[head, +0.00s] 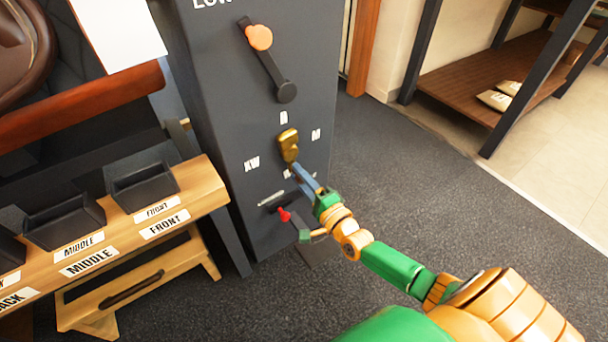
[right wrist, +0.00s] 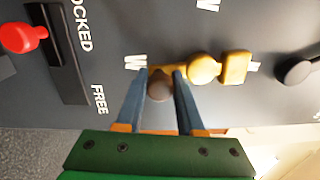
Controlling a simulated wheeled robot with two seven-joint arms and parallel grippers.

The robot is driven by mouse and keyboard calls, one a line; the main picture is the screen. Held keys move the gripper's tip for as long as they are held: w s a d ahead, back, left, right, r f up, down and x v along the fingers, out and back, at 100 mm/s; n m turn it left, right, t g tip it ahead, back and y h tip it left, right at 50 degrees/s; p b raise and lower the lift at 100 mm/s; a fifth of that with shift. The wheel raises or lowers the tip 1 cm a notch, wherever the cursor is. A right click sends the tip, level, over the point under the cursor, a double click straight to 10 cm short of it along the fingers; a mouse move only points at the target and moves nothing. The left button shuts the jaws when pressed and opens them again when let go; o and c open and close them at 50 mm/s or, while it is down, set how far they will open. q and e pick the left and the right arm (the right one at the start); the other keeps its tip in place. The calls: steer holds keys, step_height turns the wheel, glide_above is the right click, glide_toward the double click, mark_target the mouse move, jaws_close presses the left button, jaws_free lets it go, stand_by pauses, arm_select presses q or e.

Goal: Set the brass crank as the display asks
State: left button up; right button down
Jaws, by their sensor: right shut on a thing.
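The brass crank (head: 288,138) is on the front of the dark grey cabinet, with its arm pointing down in the head view. Small white letter labels stand around it; the lower one is partly hidden. My right gripper (head: 297,170) is shut on the crank's handle end. In the right wrist view, the brass hub (right wrist: 235,67) and a rounded brass part (right wrist: 203,68) lie right of the fingers, and a brown knob (right wrist: 160,86) sits between them. No readable display request is in view; only cut-off lettering shows at the cabinet's top. My left gripper is not in view.
Above the crank is a black lever (head: 268,65) with an orange knob. Below is a red-knobbed slider (head: 284,214), whose slot is marked LOCKED and FREE in the wrist view. A wooden bench (head: 200,200) with labelled black bins stands left.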

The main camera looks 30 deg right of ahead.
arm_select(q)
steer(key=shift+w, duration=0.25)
arm_select(e)
steer(key=shift+a+m, duration=0.25)
steer(key=shift+m, duration=0.25)
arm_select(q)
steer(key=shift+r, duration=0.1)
arm_select(e)
steer(key=c, duration=0.8)
jaws_free()
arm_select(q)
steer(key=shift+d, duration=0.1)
arm_select(e)
steer(key=shift+s, duration=0.1)
steer(key=s+p, duration=0.1)
steer(key=s, duration=0.2)
steer(key=shift+d, duration=0.1)
steer(key=s+p, duration=0.1)
steer(key=s, duration=0.2)
steer(key=shift+s+d+f, duration=0.1)
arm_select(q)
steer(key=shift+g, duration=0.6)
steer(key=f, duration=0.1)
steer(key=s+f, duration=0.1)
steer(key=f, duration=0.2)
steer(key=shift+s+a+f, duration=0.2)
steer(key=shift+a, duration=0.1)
arm_select(e)
steer(key=shift+s+f, duration=0.1)
steer(key=shift+s, duration=0.3)
